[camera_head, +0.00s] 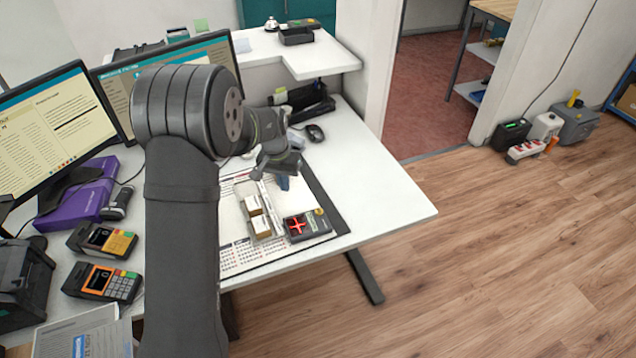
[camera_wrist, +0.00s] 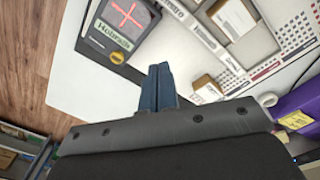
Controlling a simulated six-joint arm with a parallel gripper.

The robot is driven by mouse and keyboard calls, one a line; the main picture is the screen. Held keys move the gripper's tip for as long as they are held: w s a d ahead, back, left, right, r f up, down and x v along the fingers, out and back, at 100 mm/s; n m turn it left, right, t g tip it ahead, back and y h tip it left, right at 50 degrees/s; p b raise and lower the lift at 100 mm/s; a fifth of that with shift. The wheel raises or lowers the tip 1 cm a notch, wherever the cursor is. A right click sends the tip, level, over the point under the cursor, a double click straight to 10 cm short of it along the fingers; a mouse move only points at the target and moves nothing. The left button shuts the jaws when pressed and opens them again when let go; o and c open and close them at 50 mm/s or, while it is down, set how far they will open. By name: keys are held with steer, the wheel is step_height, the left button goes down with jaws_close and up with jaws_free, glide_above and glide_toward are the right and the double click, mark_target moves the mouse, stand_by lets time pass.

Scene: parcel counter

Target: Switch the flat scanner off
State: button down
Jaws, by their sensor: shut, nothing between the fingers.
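The flat scanner (camera_head: 307,226) is a dark, low box with a lit red cross on its top. It lies on the right part of the desk mat, near the desk's front edge. In the wrist view the scanner (camera_wrist: 117,31) is at the upper left, with the glowing cross and a green label. My gripper (camera_head: 284,183) is above the mat, behind the scanner in the head view, and apart from it. In the wrist view its blue fingertips (camera_wrist: 160,71) are together and empty, below and right of the scanner.
Small cartons (camera_head: 260,224) stand on the mat left of the scanner. A mouse (camera_head: 315,133) lies farther back. Card terminals (camera_head: 103,281), a purple box (camera_head: 78,190) and monitors (camera_head: 45,125) fill the left side. White desktop (camera_head: 385,200) is bare to the right.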

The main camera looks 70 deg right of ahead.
glide_above(319, 210)
steer(key=shift+t+y, duration=0.3)
steer(key=shift+t, duration=0.1)
steer(key=shift+f, duration=3.6)
steer(key=shift+f, duration=0.7)
steer(key=shift+r, duration=0.7)
steer(key=shift+r, duration=2.3)
